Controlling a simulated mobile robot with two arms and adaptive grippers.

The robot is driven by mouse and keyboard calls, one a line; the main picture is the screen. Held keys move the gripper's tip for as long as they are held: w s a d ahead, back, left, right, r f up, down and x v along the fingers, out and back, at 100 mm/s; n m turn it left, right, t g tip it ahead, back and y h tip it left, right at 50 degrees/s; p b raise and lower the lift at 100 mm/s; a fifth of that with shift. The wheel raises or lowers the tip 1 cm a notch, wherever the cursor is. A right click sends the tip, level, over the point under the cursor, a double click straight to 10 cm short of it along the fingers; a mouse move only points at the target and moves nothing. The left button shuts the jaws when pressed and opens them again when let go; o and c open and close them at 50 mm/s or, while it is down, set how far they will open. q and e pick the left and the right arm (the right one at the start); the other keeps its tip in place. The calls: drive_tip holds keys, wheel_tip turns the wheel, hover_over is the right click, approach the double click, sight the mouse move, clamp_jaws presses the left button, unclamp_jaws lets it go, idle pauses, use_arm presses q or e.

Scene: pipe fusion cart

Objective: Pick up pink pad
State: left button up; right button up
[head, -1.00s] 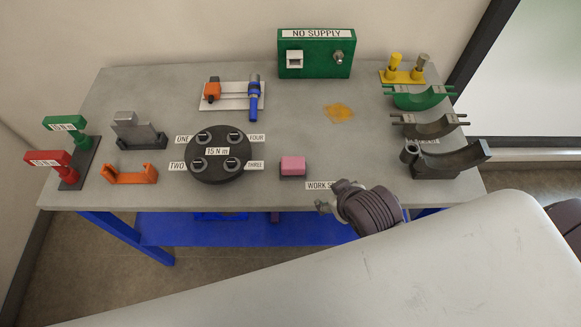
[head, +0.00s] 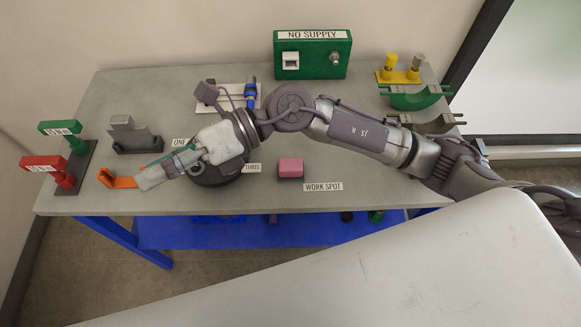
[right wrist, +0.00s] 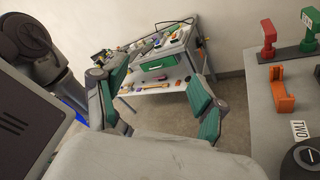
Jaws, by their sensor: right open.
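The pink pad (head: 290,167) is a small pink block with a dark base, near the front middle of the grey table in the head view. My right gripper (head: 152,173) is above the left part of the table, by the orange bracket and well left of the pad. In the right wrist view my right gripper (right wrist: 162,105) has its green-padded fingers spread with nothing between them. The pad does not show in that view. My left gripper is not in view.
My right arm hides much of the round black fixture (head: 212,178). The orange bracket (head: 118,180), red handle (head: 44,163) and green handle (head: 60,128) stand at left. A green NO SUPPLY box (head: 312,66) stands at the back. The WORK SPOT label (head: 323,187) lies right of the pad.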

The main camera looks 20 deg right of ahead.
wheel_tip(320, 180, down, 6)
drive_tip(key=d+r+n+h, duration=0.1)
drive_tip(key=d+n+h, duration=0.2)
drive_tip(key=h, duration=0.1)
drive_tip(key=n+t+h, duration=0.1)
drive_tip(key=t+h, duration=0.2)
drive_tip(key=h, duration=1)
hover_over(291, 164)
wheel_tip(291, 164, down, 8)
wheel_tip(291, 164, down, 7)
drive_tip(key=shift+s+r+p, duration=0.1)
drive_tip(key=shift+p, duration=1.05)
drive_tip(key=shift+f, duration=0.6)
drive_tip(key=shift+f+p, duration=0.3)
drive_tip(key=shift+p, duration=0.1)
wheel_tip(291, 164, down, 4)
drive_tip(key=shift+r+p, duration=0.15)
drive_tip(key=shift+p, duration=0.85)
drive_tip(key=shift+f, duration=0.55)
drive_tip(key=c, duration=1.2)
drive_tip(key=shift+c, duration=0.3)
drive_tip(key=shift+r, duration=0.1)
